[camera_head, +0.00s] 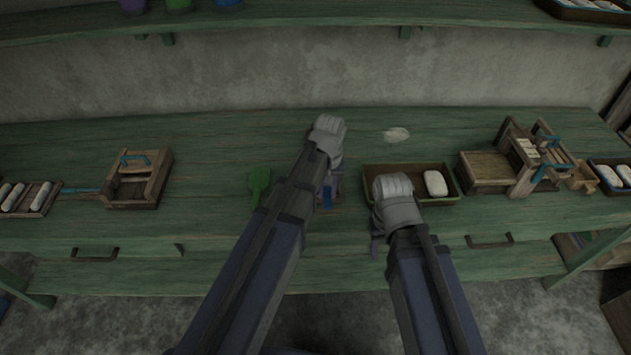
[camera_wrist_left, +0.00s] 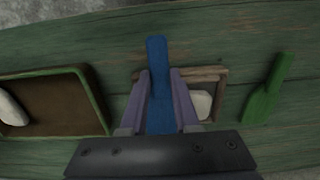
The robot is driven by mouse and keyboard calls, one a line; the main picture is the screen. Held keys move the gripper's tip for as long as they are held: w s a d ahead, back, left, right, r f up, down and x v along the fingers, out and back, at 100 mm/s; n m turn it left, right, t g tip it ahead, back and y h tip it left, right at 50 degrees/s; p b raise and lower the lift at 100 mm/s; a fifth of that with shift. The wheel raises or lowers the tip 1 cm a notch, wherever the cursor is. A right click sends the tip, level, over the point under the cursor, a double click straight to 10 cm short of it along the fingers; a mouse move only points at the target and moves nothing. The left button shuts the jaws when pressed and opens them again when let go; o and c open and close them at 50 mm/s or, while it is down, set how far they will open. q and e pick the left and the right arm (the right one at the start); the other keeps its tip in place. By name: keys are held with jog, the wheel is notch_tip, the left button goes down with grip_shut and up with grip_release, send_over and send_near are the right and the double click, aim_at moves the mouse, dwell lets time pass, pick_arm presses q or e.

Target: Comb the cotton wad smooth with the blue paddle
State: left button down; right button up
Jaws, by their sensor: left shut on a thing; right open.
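My left gripper (camera_head: 328,194) is shut on the blue paddle (camera_wrist_left: 157,80), whose end also shows in the head view (camera_head: 327,197). In the left wrist view the paddle lies between the two fingers, over a small wooden frame (camera_wrist_left: 222,78). A white cotton wad (camera_wrist_left: 202,104) shows in that frame beside the right finger, partly hidden; I cannot tell whether the paddle touches it. My right gripper (camera_head: 376,242) is open and empty near the table's front edge, in front of a tray.
A brown tray with green rim (camera_head: 457,186) holds another white wad (camera_head: 435,183). A green paddle (camera_head: 259,182) lies left of my left gripper. A pale patch (camera_head: 396,134) lies behind. Wooden boxes stand at left (camera_head: 152,188) and right (camera_head: 487,168). The table's back strip is mostly clear.

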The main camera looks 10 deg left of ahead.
pick_arm(q)
jog(key=shift+s+a+r, duration=0.1)
jog(key=shift+s+a, duration=0.15)
jog(key=shift+a, duration=0.55)
jog(key=shift+s+a+f, duration=0.1)
jog(key=shift+s+a, duration=0.1)
jog(key=shift+a, duration=0.6)
jog(key=shift+s+a+r, duration=0.1)
jog(key=shift+s+a, duration=0.15)
jog(key=shift+a, duration=0.55)
jog(key=shift+w+d, duration=0.25)
jog(key=shift+d, duration=0.55)
jog(key=shift+w+d, duration=0.2)
jog(key=shift+d, duration=0.65)
jog(key=shift+w+d, duration=0.25)
jog(key=shift+d, duration=0.55)
jog(key=shift+s+a, duration=0.25)
jog(key=shift+a, duration=0.55)
jog(key=shift+s+a, duration=0.2)
jog(key=shift+a, duration=0.65)
jog(key=shift+s+a, duration=0.25)
jog(key=shift+a, duration=0.55)
jog(key=shift+d, duration=0.15)
